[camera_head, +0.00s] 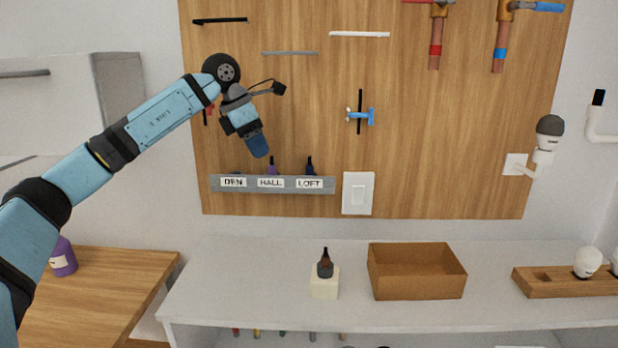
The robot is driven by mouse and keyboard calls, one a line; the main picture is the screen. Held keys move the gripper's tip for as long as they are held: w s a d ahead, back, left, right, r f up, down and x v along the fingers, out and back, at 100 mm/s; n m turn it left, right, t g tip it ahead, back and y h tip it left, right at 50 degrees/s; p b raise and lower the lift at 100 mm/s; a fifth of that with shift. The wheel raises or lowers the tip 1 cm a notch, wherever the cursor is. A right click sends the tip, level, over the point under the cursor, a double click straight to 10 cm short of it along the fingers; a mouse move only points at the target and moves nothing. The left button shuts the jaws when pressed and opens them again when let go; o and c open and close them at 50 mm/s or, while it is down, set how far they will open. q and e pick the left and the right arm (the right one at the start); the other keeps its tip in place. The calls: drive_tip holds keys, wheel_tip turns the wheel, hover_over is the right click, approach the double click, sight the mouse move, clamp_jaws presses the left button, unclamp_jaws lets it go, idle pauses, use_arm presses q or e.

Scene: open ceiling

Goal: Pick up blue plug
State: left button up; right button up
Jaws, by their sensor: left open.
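A grey strip (322,185) on the wooden board carries the labels DEN, HALL and LOFT. A small dark blue plug (310,167) stands upright behind the LOFT label; its lower part is hidden. A purple plug (272,167) stands behind the HALL label. My left gripper (258,147) is open and points down, in front of the board and above the DEN and HALL labels. It is up and to the left of the blue plug, apart from it in the picture. Its fingers are seen nearly edge-on, and I see nothing held. My right gripper is out of view.
A white switch plate (358,193) is right of the strip. A blue-handled valve (361,116) is above it. On the grey counter (220,285) are a pale block (325,284) with a dark piece, an open brown box (416,276) and a wooden holder (548,284) with bulbs.

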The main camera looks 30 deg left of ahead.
use_arm(q)
approach(310, 158)
drive_tip(key=a+x, duration=0.1)
drive_tip(key=x, duration=0.9)
drive_tip(key=shift+w+d+f, duration=0.1)
drive_tip(key=shift+w+d, duration=0.1)
drive_tip(key=shift+d, duration=0.1)
clamp_jaws()
